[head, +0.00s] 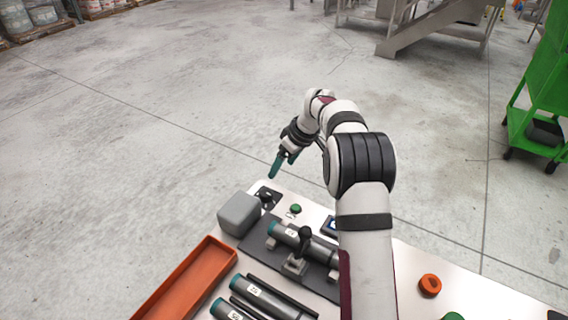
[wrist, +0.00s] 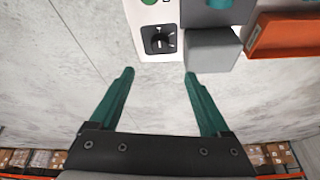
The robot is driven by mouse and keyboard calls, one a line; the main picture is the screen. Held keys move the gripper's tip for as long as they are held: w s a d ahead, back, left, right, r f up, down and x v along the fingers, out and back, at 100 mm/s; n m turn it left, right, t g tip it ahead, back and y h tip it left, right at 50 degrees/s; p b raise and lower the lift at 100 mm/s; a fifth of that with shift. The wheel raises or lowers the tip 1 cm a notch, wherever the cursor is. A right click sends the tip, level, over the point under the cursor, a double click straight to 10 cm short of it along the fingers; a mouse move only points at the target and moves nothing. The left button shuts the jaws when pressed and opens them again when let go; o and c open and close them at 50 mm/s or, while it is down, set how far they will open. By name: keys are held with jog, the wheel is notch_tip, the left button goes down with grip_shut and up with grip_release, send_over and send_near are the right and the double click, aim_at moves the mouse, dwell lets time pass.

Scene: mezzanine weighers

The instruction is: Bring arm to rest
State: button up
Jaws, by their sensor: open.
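My gripper (head: 280,166) hangs out past the far edge of the white worktable (head: 410,258), above the concrete floor. In the wrist view its two green fingers (wrist: 160,73) stand wide apart with nothing between them. My arm reaches over the table from the right and hides part of it. A grey box (head: 239,213) sits at the table's far left corner, close to the gripper but apart from it. In the wrist view a black rotary switch (wrist: 158,40) lies just beyond the fingertips.
An orange tray (head: 187,284) lies at the left. A dark cylinder with a teal end (head: 290,237) rests in a fixture, and more cylinders (head: 262,297) lie nearer. Green button (head: 295,209) and orange ring (head: 430,285) are on the table.

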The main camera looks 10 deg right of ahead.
jog(key=shift+r, duration=0.1)
dwell(0.3)
jog(key=s+a+r+m+g, duration=0.1)
jog(key=s+a+r+m, duration=0.15)
jog(key=s, duration=0.45)
jog(key=s+a+r+m, duration=0.1)
jog(key=s+a+r, duration=0.1)
jog(key=s+r, duration=0.3)
jog(key=s+a+r+m+g, duration=0.1)
jog(key=s+a+r+m, duration=0.15)
jog(key=s, duration=0.55)
jog(key=s+f+m, duration=0.1)
jog(key=s+m, duration=0.2)
jog(key=s, duration=0.8)
jog(key=s+a+f+m+g+h, duration=0.1)
jog(key=s+f+m, duration=0.1)
jog(key=s, duration=1)
jog(key=shift+s+f+m+g, duration=0.15)
jog(key=shift+f+m+g, duration=0.15)
jog(key=shift+m, duration=0.4)
jog(key=shift+a, duration=0.1)
